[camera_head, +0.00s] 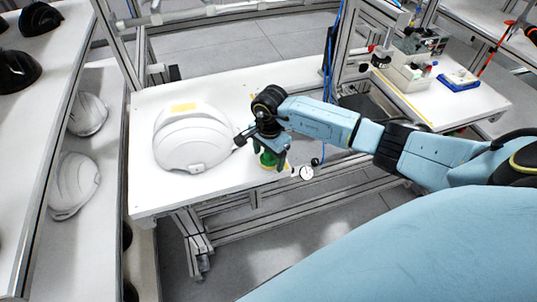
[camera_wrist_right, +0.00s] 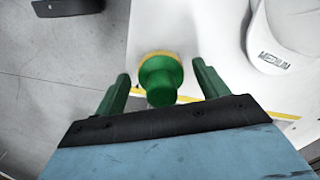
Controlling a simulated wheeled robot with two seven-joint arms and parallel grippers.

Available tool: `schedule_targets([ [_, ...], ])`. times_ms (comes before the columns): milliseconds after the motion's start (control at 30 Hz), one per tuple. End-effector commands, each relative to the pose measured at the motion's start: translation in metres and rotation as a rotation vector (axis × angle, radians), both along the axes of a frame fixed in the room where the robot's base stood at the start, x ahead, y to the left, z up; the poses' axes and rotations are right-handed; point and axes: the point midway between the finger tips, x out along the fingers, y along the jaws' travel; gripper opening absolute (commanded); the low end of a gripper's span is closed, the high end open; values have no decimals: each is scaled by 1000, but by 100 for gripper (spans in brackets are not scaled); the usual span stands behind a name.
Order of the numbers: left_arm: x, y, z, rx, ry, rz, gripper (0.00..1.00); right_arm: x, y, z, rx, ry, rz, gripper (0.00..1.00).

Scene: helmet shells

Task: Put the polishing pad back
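The polishing pad, with a green knob and a yellow base, stands on the white table near its front edge in the head view (camera_head: 268,160). It also shows in the right wrist view (camera_wrist_right: 160,80). My right gripper (camera_wrist_right: 163,88) is open, with one dark green finger on each side of the knob and a visible gap on both sides. In the head view, the right gripper (camera_head: 270,152) is above the pad and partly hides it. My left gripper is not in view.
A large white helmet shell (camera_head: 190,145) sits on the table just left of the right gripper. A small round gauge (camera_head: 306,172) is at the table's front edge. A shelf (camera_head: 108,130) with helmets stands at left. A side bench (camera_head: 480,97) holds trays and a blue box.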

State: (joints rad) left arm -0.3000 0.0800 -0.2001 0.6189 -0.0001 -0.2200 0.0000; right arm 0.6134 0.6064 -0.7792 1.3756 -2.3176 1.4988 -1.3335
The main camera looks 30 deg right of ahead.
Motion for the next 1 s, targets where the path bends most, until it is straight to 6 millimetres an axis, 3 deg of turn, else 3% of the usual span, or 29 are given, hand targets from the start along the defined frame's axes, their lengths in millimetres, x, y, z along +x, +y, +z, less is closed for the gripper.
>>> schedule_targets([
  [367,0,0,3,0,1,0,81,1,-1,11,0,-3,0,73],
  [800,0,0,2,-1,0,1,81,-1,-1,100,-2,-5,0,73],
  [1000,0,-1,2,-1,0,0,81,-2,-1,120,-1,-1,-1,73],
])
